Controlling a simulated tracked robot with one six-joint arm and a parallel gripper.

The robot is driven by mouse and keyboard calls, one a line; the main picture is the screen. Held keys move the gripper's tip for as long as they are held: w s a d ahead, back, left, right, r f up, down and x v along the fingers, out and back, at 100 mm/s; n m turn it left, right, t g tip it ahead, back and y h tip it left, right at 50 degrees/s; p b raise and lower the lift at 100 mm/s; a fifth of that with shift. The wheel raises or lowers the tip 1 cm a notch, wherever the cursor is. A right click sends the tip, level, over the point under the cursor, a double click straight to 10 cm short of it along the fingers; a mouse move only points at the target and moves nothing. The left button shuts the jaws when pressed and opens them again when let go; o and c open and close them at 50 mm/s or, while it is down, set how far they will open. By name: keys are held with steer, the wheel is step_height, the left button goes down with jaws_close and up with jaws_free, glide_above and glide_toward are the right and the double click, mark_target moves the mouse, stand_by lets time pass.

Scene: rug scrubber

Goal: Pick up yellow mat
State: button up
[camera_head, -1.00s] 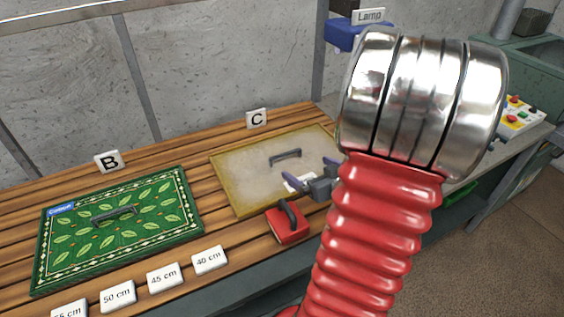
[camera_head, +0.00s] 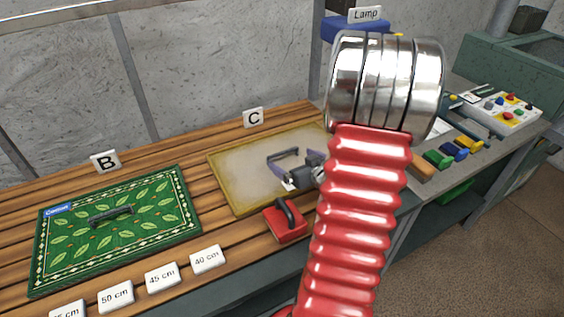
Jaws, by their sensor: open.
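The yellow mat (camera_head: 228,172) is a pale, greyish panel with a yellow border. It lies flat on the wooden bench beside the C sign, and my arm hides its right end. A dark handle (camera_head: 285,153) stands up near its middle. My gripper (camera_head: 275,170) has dark grey and purple fingers and is over the mat, close to the handle. Its jaws are open, and in this view they overlap the handle. I cannot tell whether they touch it. A small white label shows partly under the gripper.
A green leaf-patterned mat (camera_head: 70,255) with a handle lies left, near the B sign (camera_head: 105,162). A red block with a dark handle (camera_head: 287,222) sits in front of the yellow mat. Length cards (camera_head: 162,277) line the front edge. A button panel (camera_head: 505,110) is at right.

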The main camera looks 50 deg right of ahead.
mark_target(285, 163)
steer(key=shift+w+d+f, duration=0.1)
steer(key=shift+w+f, duration=0.05)
steer(key=shift+w, duration=0.15)
steer(key=shift+x, duration=2.65)
steer(key=shift+c, duration=0.3)
steer(key=c, duration=1)
